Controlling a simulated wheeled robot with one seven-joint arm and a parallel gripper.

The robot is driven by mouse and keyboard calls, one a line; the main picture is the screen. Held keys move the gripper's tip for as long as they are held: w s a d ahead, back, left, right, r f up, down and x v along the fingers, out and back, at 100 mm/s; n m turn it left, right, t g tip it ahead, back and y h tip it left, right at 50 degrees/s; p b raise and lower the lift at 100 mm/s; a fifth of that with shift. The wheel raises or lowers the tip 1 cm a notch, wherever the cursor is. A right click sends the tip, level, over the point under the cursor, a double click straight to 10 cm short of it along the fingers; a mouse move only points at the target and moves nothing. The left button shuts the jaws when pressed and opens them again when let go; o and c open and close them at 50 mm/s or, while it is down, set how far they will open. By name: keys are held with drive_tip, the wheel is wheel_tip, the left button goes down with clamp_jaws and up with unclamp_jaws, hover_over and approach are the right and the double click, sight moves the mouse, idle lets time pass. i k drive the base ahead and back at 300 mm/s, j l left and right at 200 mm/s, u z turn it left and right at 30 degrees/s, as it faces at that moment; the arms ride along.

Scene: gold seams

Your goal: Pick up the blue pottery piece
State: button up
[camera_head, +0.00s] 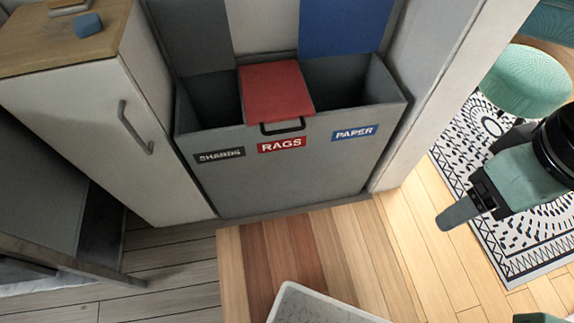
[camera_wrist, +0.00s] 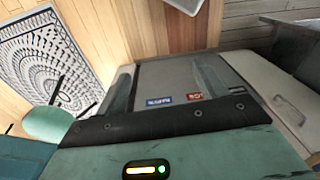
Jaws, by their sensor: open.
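A small blue piece (camera_head: 88,25) lies on the wooden top (camera_head: 35,45) of a white cabinet at the upper left of the head view. It looks like the blue pottery piece, though it is too small to make out detail. I do not see it in the wrist view. My gripper (camera_head: 458,212) is at the right of the head view, above the floor and rug, far from the blue piece. In the wrist view my gripper (camera_wrist: 164,76) has its two fingers wide apart, with nothing held between them.
A grey bin (camera_head: 277,180) with compartments marked SHARDS, RAGS and PAPER stands beside the cabinet. A red lid (camera_head: 277,90) covers its middle compartment. A white tray (camera_head: 300,303) shows at the bottom edge. A green pouf (camera_head: 525,80) stands at right. A dark-framed piece of furniture (camera_head: 100,235) is at left.

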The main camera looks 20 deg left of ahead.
sight(85, 26)
drive_tip(key=u, duration=1.9)
